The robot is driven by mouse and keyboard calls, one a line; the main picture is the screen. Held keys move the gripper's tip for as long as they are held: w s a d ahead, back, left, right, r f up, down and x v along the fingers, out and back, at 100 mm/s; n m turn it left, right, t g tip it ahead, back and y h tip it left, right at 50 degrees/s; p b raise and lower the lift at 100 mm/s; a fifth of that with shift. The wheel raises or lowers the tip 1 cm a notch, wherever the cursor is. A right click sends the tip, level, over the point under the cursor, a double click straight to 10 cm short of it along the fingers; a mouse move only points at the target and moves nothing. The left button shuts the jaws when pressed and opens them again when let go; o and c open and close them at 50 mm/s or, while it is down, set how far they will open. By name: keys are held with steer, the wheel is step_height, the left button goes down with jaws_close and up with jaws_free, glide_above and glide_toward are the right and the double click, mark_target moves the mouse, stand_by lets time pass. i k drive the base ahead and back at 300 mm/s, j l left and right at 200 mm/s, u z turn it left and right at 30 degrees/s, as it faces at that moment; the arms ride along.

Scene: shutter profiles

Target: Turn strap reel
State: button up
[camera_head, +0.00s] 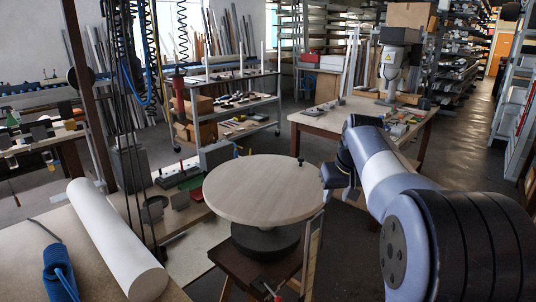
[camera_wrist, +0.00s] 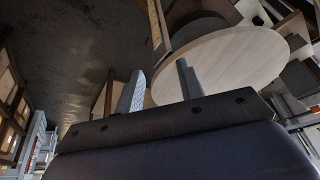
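The strap reel appears to be the round pale wooden disc (camera_head: 255,190) lying flat on a dark round hub (camera_head: 265,240) over a brown stand. A small dark upright knob (camera_head: 300,161) stands near the disc's far right rim. My gripper (camera_head: 326,190) is just right of the disc's rim, partly hidden by my arm. In the wrist view the disc (camera_wrist: 225,62) fills the upper right, and I cannot make out the knob there. The two fingers of my gripper (camera_wrist: 160,84) are spread apart with nothing between them. The right finger overlaps the disc in the picture; contact cannot be told.
A white roll (camera_head: 115,240) and a blue strap bundle (camera_head: 60,275) lie on the bench at the left. A wooden table (camera_head: 318,122) with tools stands behind. A metal shelf cart (camera_head: 240,105) stands behind left. Dark floor is open to the right.

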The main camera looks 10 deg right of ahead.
mark_target(266, 198)
steer(key=i+l+u, duration=0.25)
steer(key=i+l, duration=0.35)
steer(key=i+l+u, duration=0.3)
steer(key=i+l, duration=0.25)
steer(key=l, duration=0.2)
